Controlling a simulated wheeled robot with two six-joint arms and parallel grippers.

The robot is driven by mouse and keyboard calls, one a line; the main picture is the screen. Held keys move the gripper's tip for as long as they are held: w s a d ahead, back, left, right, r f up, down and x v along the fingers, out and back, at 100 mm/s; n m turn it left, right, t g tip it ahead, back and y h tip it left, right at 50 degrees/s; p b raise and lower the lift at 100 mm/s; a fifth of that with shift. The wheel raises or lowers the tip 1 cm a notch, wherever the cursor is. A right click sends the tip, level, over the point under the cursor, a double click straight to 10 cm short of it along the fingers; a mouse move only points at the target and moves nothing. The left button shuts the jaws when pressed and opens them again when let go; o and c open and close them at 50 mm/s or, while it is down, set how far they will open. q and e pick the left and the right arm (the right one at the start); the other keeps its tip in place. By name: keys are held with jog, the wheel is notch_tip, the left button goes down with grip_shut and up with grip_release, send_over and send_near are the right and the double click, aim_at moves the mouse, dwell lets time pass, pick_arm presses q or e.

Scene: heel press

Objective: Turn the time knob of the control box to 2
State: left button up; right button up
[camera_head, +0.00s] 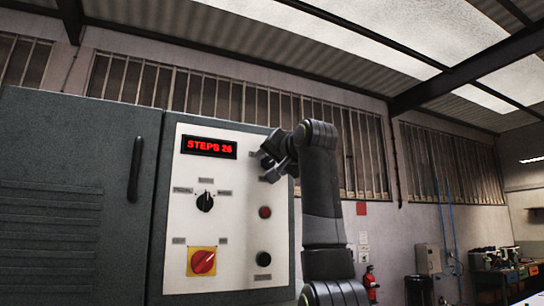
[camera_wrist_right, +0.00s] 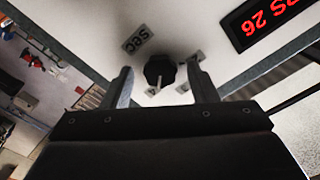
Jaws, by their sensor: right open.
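The control box has a white panel (camera_head: 235,190) with a red display reading "STEPS 26" (camera_head: 209,147). The time knob (camera_wrist_right: 160,70) is black, with a "SEC" plate (camera_wrist_right: 139,40) beside it in the right wrist view. Its pointer is blurred and I cannot read its setting. In the head view my gripper mostly hides this knob at the panel's upper right. My right gripper (camera_head: 270,160) is open at the knob; in the right wrist view its fingers (camera_wrist_right: 161,87) stand on both sides of it, with gaps visible. My left gripper is not in view.
A black selector (camera_head: 205,201), a red-on-yellow switch (camera_head: 203,262), a red button (camera_head: 264,212) and a black button (camera_head: 263,258) sit on the same panel. A grey cabinet door with a handle (camera_head: 135,168) is at left. Free space lies right of my arm.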

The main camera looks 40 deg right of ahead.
jog(key=shift+w, duration=0.15)
jog(key=c, duration=1)
jog(key=shift+o, duration=0.2)
